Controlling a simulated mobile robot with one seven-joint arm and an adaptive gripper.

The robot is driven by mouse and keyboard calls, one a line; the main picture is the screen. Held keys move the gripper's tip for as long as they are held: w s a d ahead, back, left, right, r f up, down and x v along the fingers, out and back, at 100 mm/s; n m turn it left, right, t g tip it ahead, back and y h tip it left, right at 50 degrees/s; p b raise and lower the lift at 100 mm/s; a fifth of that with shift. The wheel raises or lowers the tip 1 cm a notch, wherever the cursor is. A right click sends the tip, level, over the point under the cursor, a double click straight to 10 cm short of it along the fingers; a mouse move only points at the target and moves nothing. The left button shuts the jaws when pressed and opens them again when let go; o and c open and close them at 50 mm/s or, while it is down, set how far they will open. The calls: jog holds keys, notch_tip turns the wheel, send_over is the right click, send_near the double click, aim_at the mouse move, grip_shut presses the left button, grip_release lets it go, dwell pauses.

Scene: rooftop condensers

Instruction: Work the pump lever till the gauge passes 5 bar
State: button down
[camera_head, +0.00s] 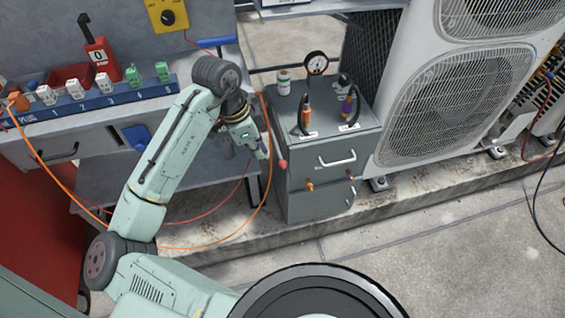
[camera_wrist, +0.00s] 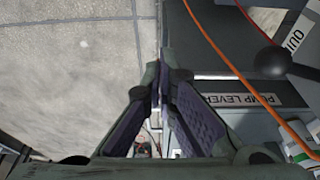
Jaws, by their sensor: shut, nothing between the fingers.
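The pressure gauge (camera_head: 317,62), a round white dial with a dark rim, stands at the back of the grey cabinet; its reading is too small to tell. In the wrist view a label reading PUMP LEVER (camera_wrist: 240,100) lies on a grey surface, right of my fingers. A dark ball knob on a rod (camera_wrist: 272,60) shows near it, apart from my fingers. In the head view a reddish ball (camera_head: 283,163) sits just right of my gripper (camera_head: 264,153); I cannot tell whether it is the same knob. My gripper is shut and empty (camera_wrist: 160,75), its fingertips together.
The grey cabinet (camera_head: 334,190) carries a white jar (camera_head: 284,82) and orange and purple hose fittings. An orange cable (camera_head: 268,190) hangs beside my gripper and crosses the wrist view. A condenser unit (camera_head: 450,100) stands right. Open paving (camera_head: 440,240) lies in front.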

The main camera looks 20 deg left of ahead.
jog(key=v, duration=0.3)
jog(key=shift+a+r, duration=0.1)
jog(key=shift+r, duration=0.3)
